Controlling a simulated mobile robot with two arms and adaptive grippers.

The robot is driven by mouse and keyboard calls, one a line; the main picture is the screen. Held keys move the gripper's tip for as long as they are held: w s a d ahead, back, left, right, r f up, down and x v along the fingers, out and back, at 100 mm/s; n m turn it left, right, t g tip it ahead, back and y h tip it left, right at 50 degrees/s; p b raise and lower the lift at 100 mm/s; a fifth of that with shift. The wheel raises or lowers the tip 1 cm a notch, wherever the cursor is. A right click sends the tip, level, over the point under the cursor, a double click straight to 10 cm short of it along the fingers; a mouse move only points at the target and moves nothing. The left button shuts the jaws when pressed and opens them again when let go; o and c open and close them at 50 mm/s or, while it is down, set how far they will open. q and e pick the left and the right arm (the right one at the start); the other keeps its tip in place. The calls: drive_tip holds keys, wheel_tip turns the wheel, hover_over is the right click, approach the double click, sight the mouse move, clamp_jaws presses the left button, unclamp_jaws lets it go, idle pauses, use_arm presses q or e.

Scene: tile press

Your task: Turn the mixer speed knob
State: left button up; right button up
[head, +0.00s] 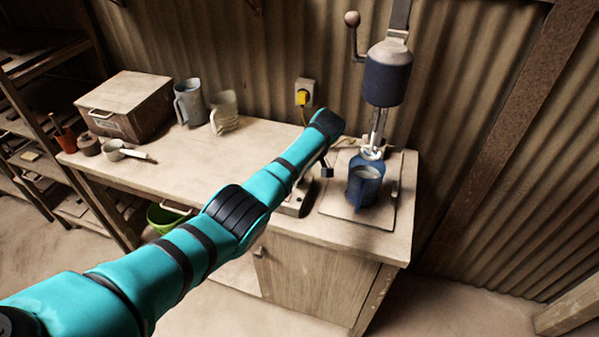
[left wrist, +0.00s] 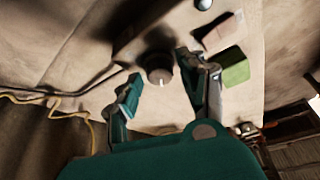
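The dark round mixer speed knob (left wrist: 159,68) has a white mark on its rim and sits on a pale control box (left wrist: 135,45) in the left wrist view. My left gripper (left wrist: 160,82) is open, with one finger on each side of the knob's position in the picture; I cannot tell whether they touch it. In the head view my left gripper (head: 326,168) points down beside the mixer, and my forearm hides much of the control box (head: 297,204). The mixer's dark motor head (head: 388,74) hangs above a blue jug (head: 365,186). My right gripper is not in view.
A yellow plug (head: 302,98) sits in the wall socket behind my arm. Pink (left wrist: 220,33) and green (left wrist: 234,67) blocks lie right of the knob.

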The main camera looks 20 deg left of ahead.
use_arm(q)
drive_tip(key=shift+o, duration=0.4)
drive_tip(key=v, duration=1.2)
drive_tip(key=shift+f, duration=0.1)
